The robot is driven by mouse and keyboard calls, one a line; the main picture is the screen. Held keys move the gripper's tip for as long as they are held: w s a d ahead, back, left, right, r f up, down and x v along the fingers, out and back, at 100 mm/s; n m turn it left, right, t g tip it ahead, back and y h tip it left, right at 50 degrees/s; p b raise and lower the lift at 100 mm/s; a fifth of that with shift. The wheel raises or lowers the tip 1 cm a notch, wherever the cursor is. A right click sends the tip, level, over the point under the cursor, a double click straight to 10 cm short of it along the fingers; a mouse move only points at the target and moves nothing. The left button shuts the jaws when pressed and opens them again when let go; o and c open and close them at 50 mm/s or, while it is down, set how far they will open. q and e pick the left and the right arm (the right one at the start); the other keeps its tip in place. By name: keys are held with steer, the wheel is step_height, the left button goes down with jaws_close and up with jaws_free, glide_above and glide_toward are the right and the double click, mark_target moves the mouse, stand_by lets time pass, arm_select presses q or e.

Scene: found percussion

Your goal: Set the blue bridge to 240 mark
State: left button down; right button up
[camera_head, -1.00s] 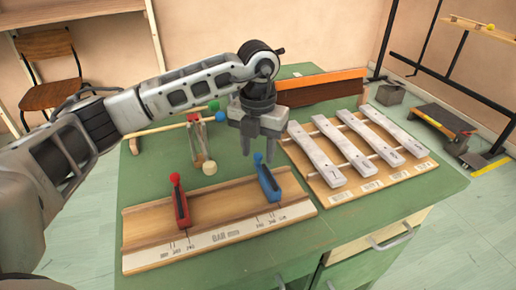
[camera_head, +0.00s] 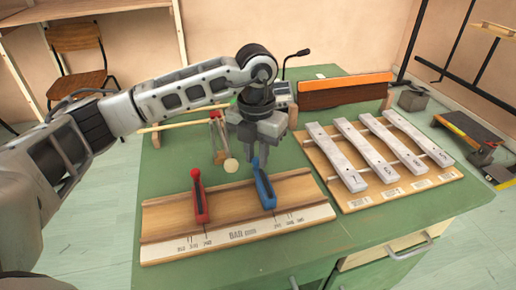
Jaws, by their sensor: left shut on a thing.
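The blue bridge (camera_head: 265,190) stands on the wooden board (camera_head: 165,225), right of the middle. Its foot is just left of the right-hand group of marks on the white scale strip (camera_head: 243,235); the small numbers are hard to read. The red bridge (camera_head: 200,204) stands to its left, by the left-hand group of marks. My left gripper (camera_head: 263,164) points down from above, shut on the upper part of the blue bridge. Its fingers partly hide the contact. My right gripper is not in view.
A xylophone (camera_head: 380,158) with pale bars on a wooden base lies to the right. The green tabletop is clear in front.

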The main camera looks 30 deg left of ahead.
arm_select(q)
steer(key=shift+w+d+r, duration=0.1)
steer(key=shift+w, duration=0.05)
steer(key=c, duration=1.3)
jaws_free()
step_height(320, 180, up, 16)
steer(key=p, duration=0.2)
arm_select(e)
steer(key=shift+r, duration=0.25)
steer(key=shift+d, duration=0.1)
